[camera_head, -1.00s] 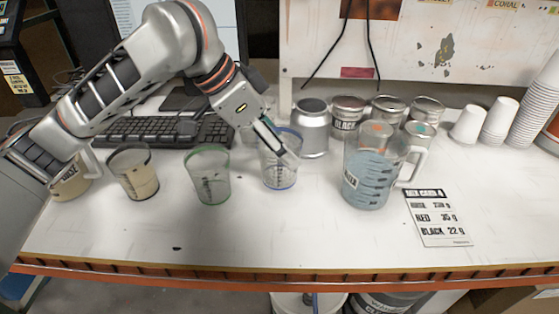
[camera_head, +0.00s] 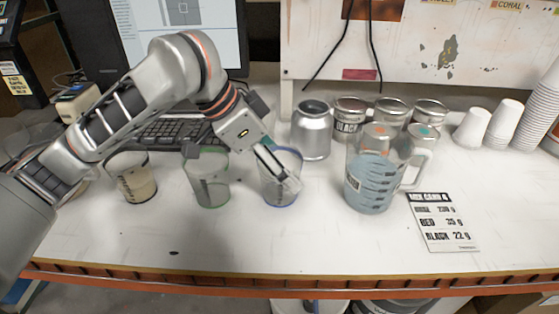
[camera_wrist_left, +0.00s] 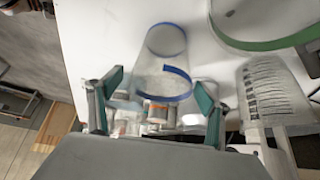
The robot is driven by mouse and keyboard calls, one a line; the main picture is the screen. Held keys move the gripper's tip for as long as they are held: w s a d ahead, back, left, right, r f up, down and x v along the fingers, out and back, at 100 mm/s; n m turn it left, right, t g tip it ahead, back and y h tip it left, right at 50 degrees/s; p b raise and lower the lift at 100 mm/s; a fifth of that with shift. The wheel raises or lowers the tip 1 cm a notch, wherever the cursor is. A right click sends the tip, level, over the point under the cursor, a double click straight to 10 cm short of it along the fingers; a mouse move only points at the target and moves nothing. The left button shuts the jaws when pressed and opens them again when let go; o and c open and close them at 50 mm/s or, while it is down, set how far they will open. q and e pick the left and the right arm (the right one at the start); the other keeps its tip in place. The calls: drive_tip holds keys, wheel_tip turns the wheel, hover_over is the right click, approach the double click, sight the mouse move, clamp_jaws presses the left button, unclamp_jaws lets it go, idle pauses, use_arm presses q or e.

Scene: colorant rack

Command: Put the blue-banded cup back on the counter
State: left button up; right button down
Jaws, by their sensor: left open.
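The blue-banded cup (camera_head: 279,192) is a clear, empty-looking cup with blue rings at rim and base. It stands upright on the counter (camera_head: 250,235), between the green-banded cup and the jug. My left gripper (camera_head: 278,172) comes down from the upper left to the cup, its fingers at the rim. In the left wrist view the cup (camera_wrist_left: 166,55) lies between the two spread fingers (camera_wrist_left: 157,92), with gaps visible at the sides. My left gripper is open. Exact finger contact cannot be told. My right gripper is not in view.
A green-banded cup (camera_head: 208,190) is close on the left, and a cup with beige contents (camera_head: 136,187) further left. A jug of blue liquid (camera_head: 369,185) stands right. Cans (camera_head: 311,135) and a keyboard (camera_head: 170,133) are behind. The front strip of counter is clear.

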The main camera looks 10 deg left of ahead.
use_arm(q)
drive_tip(key=shift+r, duration=0.1)
drive_tip(key=p+v, duration=0.4)
drive_tip(key=v, duration=0.8)
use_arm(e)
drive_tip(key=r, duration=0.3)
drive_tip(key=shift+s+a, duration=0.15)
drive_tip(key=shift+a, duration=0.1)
use_arm(q)
drive_tip(key=shift+r, duration=0.1)
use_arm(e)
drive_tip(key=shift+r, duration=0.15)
